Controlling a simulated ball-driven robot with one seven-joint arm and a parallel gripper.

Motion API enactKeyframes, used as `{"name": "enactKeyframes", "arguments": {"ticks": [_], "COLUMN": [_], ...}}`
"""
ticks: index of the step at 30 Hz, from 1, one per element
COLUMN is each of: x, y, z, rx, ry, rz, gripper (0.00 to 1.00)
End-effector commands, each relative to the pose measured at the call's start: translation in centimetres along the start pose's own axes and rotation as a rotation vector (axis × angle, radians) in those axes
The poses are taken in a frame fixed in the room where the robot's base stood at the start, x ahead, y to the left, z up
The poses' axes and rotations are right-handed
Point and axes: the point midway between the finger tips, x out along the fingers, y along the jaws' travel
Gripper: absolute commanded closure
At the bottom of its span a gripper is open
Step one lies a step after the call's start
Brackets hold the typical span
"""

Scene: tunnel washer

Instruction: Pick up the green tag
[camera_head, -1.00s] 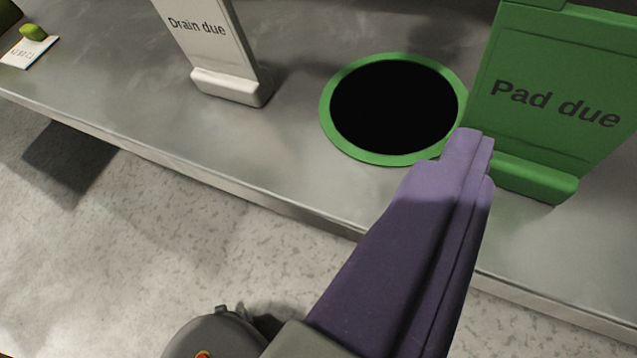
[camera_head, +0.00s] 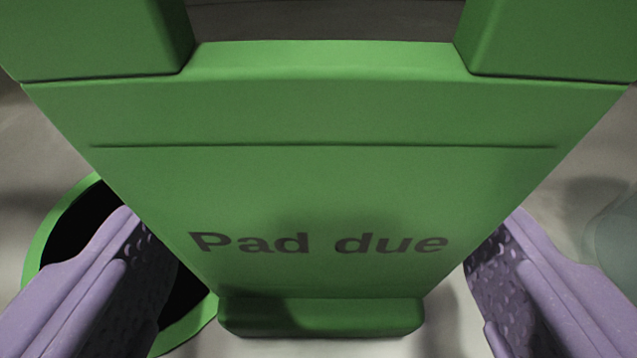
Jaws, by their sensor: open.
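The green tag (camera_head: 325,190), marked "Pad due", stands upright on its small foot and fills the middle of the view. Two raised blocks rise at its top corners. My gripper (camera_head: 318,225) is open, with one purple finger on each side of the tag's lower, narrower part. The fingers look apart from its edges or just at them; I cannot tell whether they touch. Their textured inner faces point at the tag.
A round black opening with a green rim (camera_head: 40,235) lies in the grey surface at the left, partly hidden by the left finger and the tag. A pale, rounded object (camera_head: 615,235) shows at the right edge.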

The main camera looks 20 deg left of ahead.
Motion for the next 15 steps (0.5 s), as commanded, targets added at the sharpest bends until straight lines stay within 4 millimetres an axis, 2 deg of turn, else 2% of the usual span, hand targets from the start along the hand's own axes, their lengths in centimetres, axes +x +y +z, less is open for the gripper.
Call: {"name": "enactKeyframes", "arguments": {"ticks": [3, 11, 15], "x": [-0.09, -0.12, -0.12], "y": [0.02, 0.03, 0.03], "z": [-0.10, -0.09, -0.10], "rx": [0.000, 0.000, 0.000], "ry": [0.000, 0.000, 0.000], "rz": [0.001, 0.001, 0.001], "gripper": [0.06, 0.66, 0.66]}}
